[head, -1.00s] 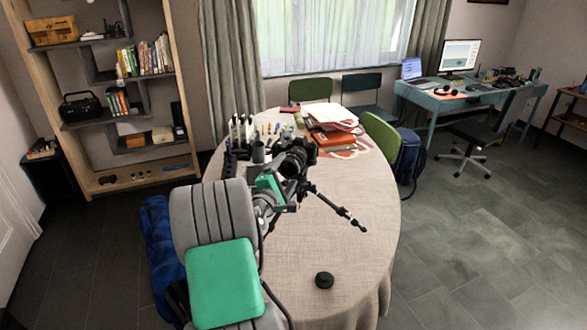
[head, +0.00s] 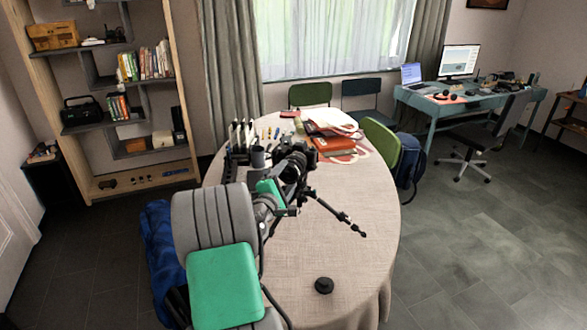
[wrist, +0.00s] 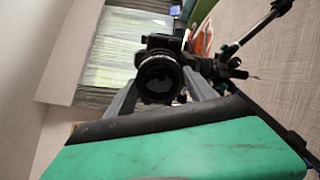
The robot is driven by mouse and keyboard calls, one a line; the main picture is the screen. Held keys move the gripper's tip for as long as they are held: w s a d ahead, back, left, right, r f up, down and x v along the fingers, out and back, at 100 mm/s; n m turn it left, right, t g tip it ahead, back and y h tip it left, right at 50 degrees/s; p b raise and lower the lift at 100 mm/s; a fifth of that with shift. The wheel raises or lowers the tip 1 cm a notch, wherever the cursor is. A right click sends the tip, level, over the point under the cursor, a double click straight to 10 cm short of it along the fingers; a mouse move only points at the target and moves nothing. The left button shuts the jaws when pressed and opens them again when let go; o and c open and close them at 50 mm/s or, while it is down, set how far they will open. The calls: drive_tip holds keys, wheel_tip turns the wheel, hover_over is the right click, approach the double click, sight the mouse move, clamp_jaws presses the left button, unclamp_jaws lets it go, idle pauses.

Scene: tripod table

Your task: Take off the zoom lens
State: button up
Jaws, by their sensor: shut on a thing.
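A black camera (head: 298,158) with the zoom lens stands on a black tripod (head: 338,216) on the round table (head: 345,260). In the wrist view the zoom lens (wrist: 159,80) faces me, its dark front ring and glass in clear view, with the camera body (wrist: 162,42) behind it. My gripper (wrist: 158,92) is shut on the lens, with one grey finger on each side of it. The lens looks in line with the body; I cannot see the joint between them. In the head view my gripper (head: 287,192) is partly hidden by my own arm.
A small black round object (head: 324,285) lies near the table's front edge. Books and papers (head: 332,140), a dark cup (head: 258,156) and upright holders (head: 238,140) fill the back. Chairs stand behind.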

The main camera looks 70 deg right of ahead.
drive_tip(key=shift+r, duration=0.15)
drive_tip(key=shift+c, duration=0.6)
drive_tip(key=shift+r+n+p, duration=0.1)
drive_tip(key=shift+n+p, duration=0.3)
drive_tip(key=shift+p, duration=0.15)
drive_tip(key=shift+n+p, duration=0.9)
drive_tip(key=shift+n, duration=0.2)
drive_tip(key=shift+n+p, duration=0.8)
drive_tip(key=shift+f, duration=0.2)
drive_tip(key=shift+a, duration=0.6)
